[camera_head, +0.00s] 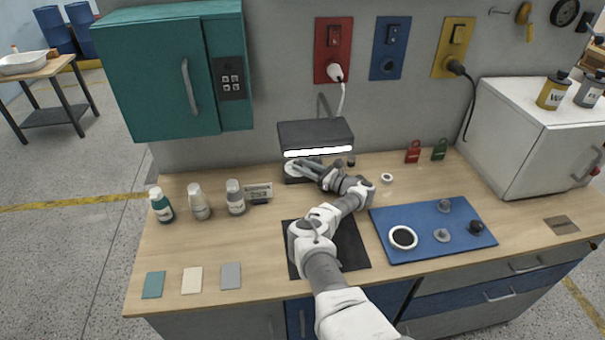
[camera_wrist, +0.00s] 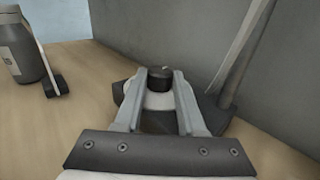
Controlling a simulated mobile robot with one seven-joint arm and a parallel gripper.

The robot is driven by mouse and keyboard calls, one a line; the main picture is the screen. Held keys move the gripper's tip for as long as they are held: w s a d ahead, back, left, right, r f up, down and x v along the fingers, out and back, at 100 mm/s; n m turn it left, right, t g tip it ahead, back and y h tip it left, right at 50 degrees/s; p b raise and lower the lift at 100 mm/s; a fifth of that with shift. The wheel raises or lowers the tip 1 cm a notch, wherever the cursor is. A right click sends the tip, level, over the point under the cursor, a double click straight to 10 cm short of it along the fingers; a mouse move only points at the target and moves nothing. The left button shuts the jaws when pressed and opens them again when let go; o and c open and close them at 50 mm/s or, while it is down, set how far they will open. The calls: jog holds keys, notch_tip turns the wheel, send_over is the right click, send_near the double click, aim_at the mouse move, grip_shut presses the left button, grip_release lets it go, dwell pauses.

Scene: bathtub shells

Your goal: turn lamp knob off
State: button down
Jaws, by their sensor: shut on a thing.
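The desk lamp (camera_head: 315,134) stands at the back of the wooden counter with a dark rectangular head, and its light strip (camera_head: 318,152) glows bright white. Its base sits under the head, mostly hidden by my gripper in the head view. The lamp's knob (camera_wrist: 160,77) is a small black cylinder on a pale round disc, seen in the wrist view. My gripper (camera_head: 299,166) reaches the base from the front. Its two fingers, also in the wrist view (camera_wrist: 163,82), are closed on either side of the knob.
Several bottles (camera_head: 198,203) and a small display (camera_head: 258,192) stand left of the lamp. A blue mat (camera_head: 385,225) with small parts lies to the right. A teal cabinet (camera_head: 160,80) hangs at upper left. A white cord (camera_head: 342,100) runs to the red outlet.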

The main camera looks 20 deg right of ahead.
jog(key=shift+w+f+n+g+y+b, duration=0.1)
jog(key=shift+f+n+g+y+b, duration=0.05)
jog(key=shift+n+g+y+b, duration=0.7)
jog(key=shift+d, duration=0.1)
jog(key=shift+r+y+b, duration=0.25)
jog(key=shift+b, duration=0.15)
jog(key=c, duration=0.5)
grip_release()
